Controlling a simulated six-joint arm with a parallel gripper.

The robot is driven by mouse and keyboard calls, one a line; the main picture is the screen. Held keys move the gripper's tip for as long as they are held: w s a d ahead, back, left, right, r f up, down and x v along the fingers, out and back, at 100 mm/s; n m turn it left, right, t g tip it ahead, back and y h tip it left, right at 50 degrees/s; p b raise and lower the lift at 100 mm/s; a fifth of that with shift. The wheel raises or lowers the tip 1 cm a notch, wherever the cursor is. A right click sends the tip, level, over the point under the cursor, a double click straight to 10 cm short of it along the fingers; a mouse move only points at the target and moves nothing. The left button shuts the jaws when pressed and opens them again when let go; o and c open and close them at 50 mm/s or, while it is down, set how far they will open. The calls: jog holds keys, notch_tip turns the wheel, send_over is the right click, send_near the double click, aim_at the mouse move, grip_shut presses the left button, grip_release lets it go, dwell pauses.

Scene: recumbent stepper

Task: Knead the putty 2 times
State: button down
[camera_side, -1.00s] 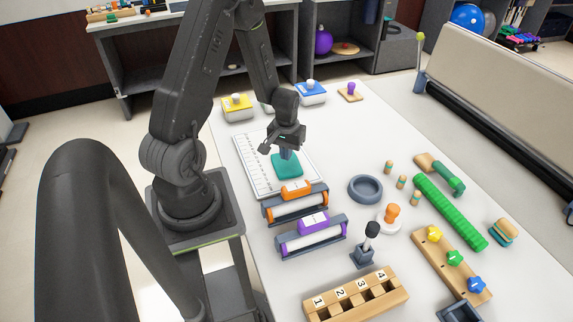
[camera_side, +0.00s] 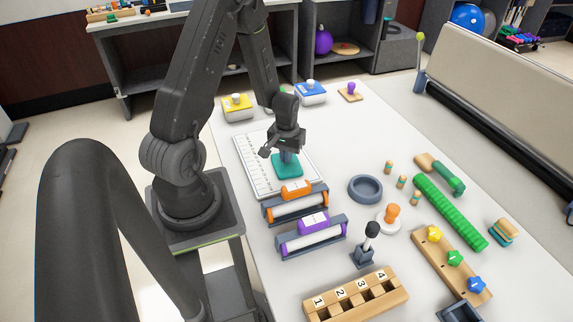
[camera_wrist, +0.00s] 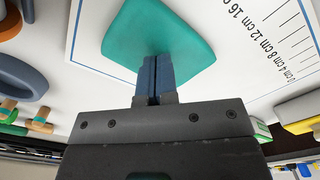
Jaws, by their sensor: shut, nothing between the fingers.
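The putty (camera_side: 287,170) is a flat teal slab on a white board (camera_side: 251,172) with ruled lines. It also shows in the wrist view (camera_wrist: 135,32), just beyond my fingertips. My gripper (camera_side: 286,155) points down over the putty, with its fingers closed together and nothing between them. In the wrist view the blue fingers of my gripper (camera_wrist: 156,75) overlap the near part of the putty. The fingertips appear to be at the putty's surface; whether they press into it I cannot tell.
An orange roller (camera_side: 296,201) and a purple roller (camera_side: 312,235) stand in front of the board. A grey ring (camera_side: 365,188) lies to the right. A numbered wooden block (camera_side: 357,294) is at the front.

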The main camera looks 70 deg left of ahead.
jog(key=shift+f, duration=0.15)
jog(key=shift+f, duration=0.3)
dwell(0.7)
jog(key=shift+r, duration=0.85)
jog(key=shift+f, duration=0.15)
jog(key=shift+f, duration=0.5)
jog(key=shift+f, duration=0.2)
dwell(0.8)
